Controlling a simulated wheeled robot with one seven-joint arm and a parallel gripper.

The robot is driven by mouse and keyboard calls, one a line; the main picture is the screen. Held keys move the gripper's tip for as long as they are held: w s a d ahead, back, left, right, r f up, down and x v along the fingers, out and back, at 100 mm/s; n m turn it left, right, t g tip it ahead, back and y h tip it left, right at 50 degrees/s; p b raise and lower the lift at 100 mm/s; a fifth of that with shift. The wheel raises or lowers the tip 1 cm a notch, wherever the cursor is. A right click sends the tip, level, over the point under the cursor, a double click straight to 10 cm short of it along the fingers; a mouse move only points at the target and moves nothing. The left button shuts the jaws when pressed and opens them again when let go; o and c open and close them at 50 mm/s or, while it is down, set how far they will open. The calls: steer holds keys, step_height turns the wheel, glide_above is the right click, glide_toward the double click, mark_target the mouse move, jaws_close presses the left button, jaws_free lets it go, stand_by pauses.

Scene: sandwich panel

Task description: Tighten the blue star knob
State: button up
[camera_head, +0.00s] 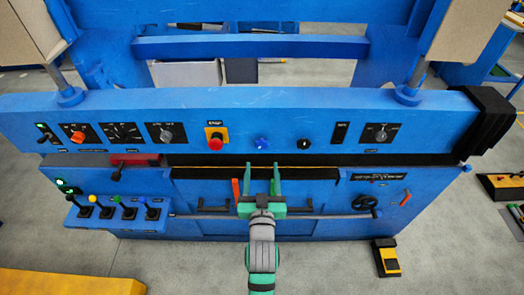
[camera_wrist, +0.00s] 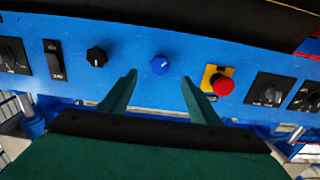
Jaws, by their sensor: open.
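The blue star knob (camera_head: 261,143) sits on the front of the blue panel, between a red emergency button and a black star knob. In the wrist view the blue star knob (camera_wrist: 159,65) shows ahead of my fingers, a little above the gap between their tips. My green gripper (camera_head: 262,168) is open and empty, below the knob in the head view and apart from it. In the wrist view my gripper (camera_wrist: 159,77) has its two fingers spread either side of the knob's line.
The red emergency button (camera_head: 215,143) on its yellow plate and the black star knob (camera_head: 303,144) flank the blue knob. Several coloured levers (camera_head: 115,211) stand at lower left; a black handwheel (camera_head: 364,203) is at right.

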mark_target(262, 146)
steer(key=w, duration=0.8)
steer(key=shift+w, duration=0.25)
steer(key=c, duration=1)
